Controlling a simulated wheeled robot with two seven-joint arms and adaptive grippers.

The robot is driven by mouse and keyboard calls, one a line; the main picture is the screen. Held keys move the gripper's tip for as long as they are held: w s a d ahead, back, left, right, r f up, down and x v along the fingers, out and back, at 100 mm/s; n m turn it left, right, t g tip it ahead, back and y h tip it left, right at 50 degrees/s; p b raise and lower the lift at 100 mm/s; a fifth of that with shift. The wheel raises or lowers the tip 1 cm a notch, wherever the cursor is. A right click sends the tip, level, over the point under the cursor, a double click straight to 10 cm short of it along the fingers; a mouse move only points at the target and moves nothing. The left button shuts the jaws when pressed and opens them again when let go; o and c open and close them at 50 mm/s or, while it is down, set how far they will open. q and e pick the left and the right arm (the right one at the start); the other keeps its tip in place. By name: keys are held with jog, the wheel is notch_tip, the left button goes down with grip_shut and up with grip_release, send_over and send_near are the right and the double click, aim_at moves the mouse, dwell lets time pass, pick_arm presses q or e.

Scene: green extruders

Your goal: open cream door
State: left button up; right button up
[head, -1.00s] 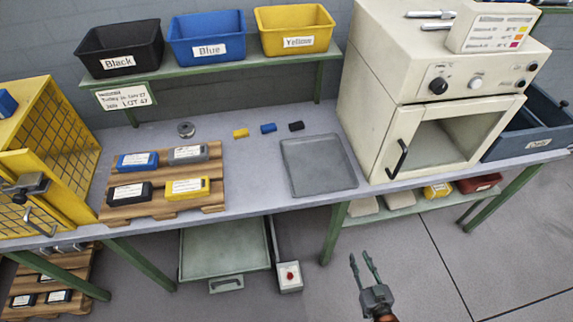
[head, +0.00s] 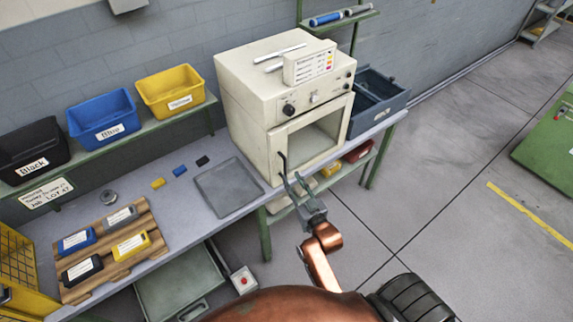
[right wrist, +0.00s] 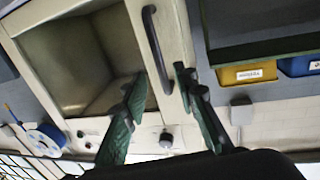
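The cream oven (head: 250,85) stands at the right end of the bench. Its cream door (head: 330,121) has a large window and looks shut. The dark bar handle (head: 282,162) is on the door's left side. My right gripper (head: 292,178) is open, with its fingertips close to the lower end of the handle. In the right wrist view, the handle (right wrist: 154,45) lies ahead, in line with the gap between the two spread fingers (right wrist: 155,95). I cannot tell whether a finger touches it. My left gripper is not in view.
A grey tray (head: 227,189) lies left of the oven, and a blue-grey bin (head: 375,105) stands to its right. A wooden pallet (head: 107,255) with several labelled boxes is at the left. The floor (head: 440,190) right of the bench is clear.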

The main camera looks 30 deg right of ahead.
aim_at(285, 168)
jog(key=w, duration=0.7)
jog(key=shift+d+f, duration=0.1)
jog(key=shift+d, duration=0.3)
grip_shut()
